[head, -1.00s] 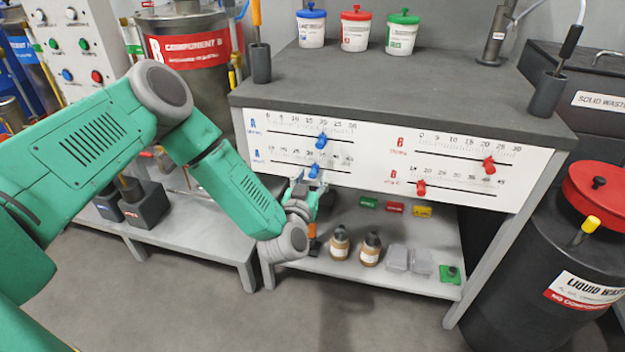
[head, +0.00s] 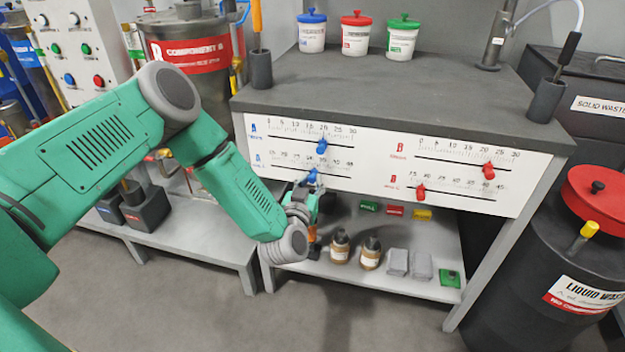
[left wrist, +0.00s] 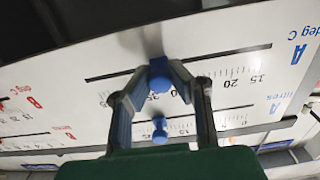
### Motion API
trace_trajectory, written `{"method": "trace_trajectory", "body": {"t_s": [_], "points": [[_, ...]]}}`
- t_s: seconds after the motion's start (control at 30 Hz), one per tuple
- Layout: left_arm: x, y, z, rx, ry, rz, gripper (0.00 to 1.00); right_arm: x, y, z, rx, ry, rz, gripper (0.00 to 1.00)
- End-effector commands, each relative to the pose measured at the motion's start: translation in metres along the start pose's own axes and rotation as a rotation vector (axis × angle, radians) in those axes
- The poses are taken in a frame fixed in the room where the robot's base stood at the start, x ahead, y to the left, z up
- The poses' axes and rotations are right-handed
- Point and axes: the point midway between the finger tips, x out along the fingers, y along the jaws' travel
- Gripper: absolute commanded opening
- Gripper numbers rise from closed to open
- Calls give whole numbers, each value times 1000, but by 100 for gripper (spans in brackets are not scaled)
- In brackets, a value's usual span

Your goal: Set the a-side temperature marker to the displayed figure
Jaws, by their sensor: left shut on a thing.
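The a-side temperature marker is the lower blue slider (head: 312,176) on the white front panel (head: 375,160). It sits on the A scale marked in deg C, near the middle of its slot. In the left wrist view the blue knob (left wrist: 160,82) is between the two fingers of my left gripper (left wrist: 160,88), which is shut on it. The figures beside the knob are partly hidden by the fingers. In the head view my left gripper (head: 304,190) reaches the marker from below. My right gripper is not in view. No displayed figure is readable.
The upper blue slider (head: 322,146) sits just above, on the A litres scale. Two red sliders (head: 488,170) (head: 421,191) are on the B side. Brown bottles (head: 340,247) and small boxes stand on the shelf below. A liquid waste drum (head: 535,270) stands at right.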

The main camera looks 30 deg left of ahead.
Motion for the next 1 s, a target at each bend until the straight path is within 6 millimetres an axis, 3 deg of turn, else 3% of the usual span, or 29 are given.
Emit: {"method": "trace_trajectory", "body": {"t_s": [0.07,0.1,0.13,0.57,1.0], "points": [[0,0,1,0,-1,0,0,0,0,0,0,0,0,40],[0,0,1,-1,-1,0,28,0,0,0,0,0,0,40],[0,0,1,-1,-1,0,38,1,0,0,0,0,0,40],[-7,0,1,-1,-1,1,40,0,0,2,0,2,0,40],[-92,0,3,0,-5,3,40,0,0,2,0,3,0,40]]}}
